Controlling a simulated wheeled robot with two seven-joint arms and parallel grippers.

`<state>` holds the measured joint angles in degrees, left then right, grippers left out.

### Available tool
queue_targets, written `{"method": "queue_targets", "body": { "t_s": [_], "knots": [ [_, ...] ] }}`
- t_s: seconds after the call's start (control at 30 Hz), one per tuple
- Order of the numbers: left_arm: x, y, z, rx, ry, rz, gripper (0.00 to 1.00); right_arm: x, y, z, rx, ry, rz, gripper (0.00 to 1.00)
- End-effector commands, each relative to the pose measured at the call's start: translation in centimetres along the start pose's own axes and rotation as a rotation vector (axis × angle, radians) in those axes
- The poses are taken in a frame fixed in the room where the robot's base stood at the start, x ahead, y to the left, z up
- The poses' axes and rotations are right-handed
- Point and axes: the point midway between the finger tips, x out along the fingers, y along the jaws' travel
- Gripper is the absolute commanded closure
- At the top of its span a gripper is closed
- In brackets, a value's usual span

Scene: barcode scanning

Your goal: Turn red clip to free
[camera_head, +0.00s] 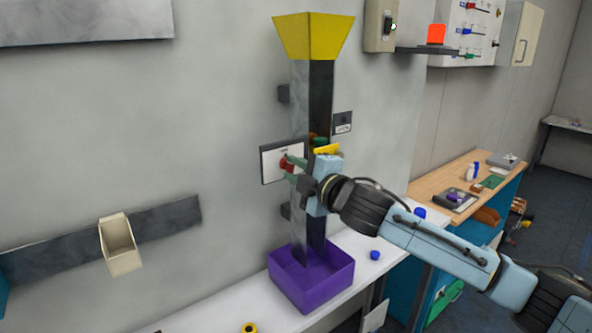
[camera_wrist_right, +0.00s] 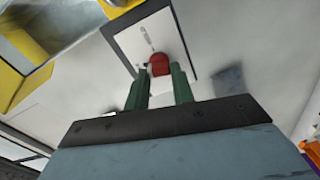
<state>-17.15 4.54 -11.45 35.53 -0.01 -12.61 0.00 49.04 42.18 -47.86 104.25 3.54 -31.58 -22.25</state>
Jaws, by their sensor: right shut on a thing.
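The red clip (camera_head: 284,165) sits on a white label plate (camera_head: 269,166) with a dark edge, beside the grey upright chute (camera_head: 299,100). In the right wrist view the red clip (camera_wrist_right: 160,65) shows between the tips of my green fingers, in front of the white plate (camera_wrist_right: 140,35) with small markings too small to read. My right gripper (camera_head: 291,163) reaches in from the right, across the front of the chute, and is shut on the red clip. Its body hides part of the chute. My left gripper is not in view.
A yellow funnel (camera_head: 313,36) tops the chute. A purple bin (camera_head: 312,279) stands under it on a white shelf (camera_head: 222,310). A blue piece (camera_head: 375,255) lies right of the bin. A beige holder (camera_head: 119,242) hangs on a wall rail at left. A wooden workbench (camera_head: 440,182) stands at right.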

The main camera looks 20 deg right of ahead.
Motion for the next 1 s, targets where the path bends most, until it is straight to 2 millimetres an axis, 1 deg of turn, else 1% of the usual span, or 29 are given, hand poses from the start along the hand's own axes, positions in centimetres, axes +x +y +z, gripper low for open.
{"method": "queue_targets", "body": {
  "t_s": [0.2, 0.4, 0.97, 1.0],
  "knots": [
    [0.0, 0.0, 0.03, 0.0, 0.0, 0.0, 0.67, -0.01, -0.03, -0.01, -0.129, 0.001, 0.0, 0.98],
    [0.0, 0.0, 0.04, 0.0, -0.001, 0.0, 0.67, -0.01, -0.03, 0.0, -0.197, 0.001, 0.001, 0.98],
    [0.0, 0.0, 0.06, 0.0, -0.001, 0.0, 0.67, -0.01, -0.1, -0.01, -0.226, 0.001, 0.0, 0.98],
    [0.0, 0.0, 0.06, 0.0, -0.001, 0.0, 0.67, -0.01, -0.1, 0.0, -0.226, 0.001, 0.0, 0.73]
  ]
}}
